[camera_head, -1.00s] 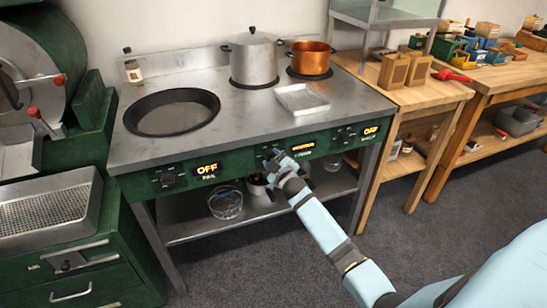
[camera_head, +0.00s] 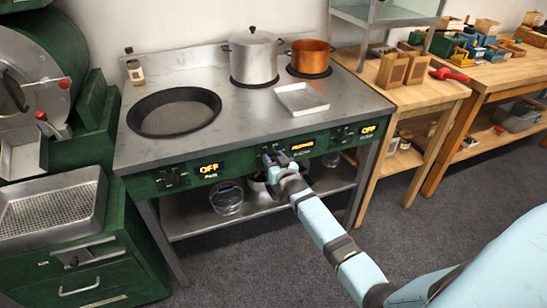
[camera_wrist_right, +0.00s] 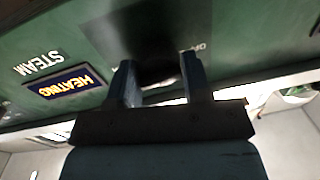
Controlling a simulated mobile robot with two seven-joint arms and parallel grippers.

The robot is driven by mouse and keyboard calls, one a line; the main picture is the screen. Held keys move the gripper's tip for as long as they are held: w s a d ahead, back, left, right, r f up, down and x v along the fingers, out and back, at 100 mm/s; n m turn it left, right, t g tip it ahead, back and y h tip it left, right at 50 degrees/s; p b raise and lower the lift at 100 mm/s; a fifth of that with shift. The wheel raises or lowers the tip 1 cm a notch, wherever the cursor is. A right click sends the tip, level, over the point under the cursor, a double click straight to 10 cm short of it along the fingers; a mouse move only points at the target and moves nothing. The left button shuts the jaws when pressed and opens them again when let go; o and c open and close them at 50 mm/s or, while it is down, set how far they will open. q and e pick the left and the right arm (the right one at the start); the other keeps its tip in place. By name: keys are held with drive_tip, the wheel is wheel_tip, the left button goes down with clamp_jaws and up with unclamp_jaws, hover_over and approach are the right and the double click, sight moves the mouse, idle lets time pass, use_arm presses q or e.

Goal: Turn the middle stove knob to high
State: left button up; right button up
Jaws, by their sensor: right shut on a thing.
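The middle stove knob (camera_wrist_right: 158,72) is a dark knob on the green front panel, mostly hidden by my right gripper in the head view. In the right wrist view it sits between the two fingers. My right gripper (camera_head: 270,159) is shut on this knob, and its fingers also show in the right wrist view (camera_wrist_right: 160,84). The display beside the knob (camera_wrist_right: 66,82) reads HEATING, above the label STEAM, and it is lit in the head view (camera_head: 303,147). The knob's pointer is hidden. My left gripper is not in view.
The left knob (camera_head: 171,177) and right knob (camera_head: 344,134) each have a display reading OFF. A lower shelf holds glassware.

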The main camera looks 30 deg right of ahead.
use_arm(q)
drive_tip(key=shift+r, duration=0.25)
use_arm(e)
drive_tip(key=shift+d+r+m, duration=0.1)
drive_tip(key=shift+d+m, duration=0.05)
drive_tip(key=shift+m, duration=0.55)
drive_tip(key=o, duration=0.9)
drive_tip(key=shift+s+a, duration=0.2)
drive_tip(key=shift+s, duration=0.35)
use_arm(q)
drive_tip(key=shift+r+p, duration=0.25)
drive_tip(key=shift+p, duration=0.7)
use_arm(e)
drive_tip(key=s, duration=0.4)
drive_tip(key=s+a, duration=0.1)
drive_tip(key=s, duration=0.3)
drive_tip(key=s+a, duration=0.1)
drive_tip(key=s, duration=0.3)
drive_tip(key=shift+s, duration=0.25)
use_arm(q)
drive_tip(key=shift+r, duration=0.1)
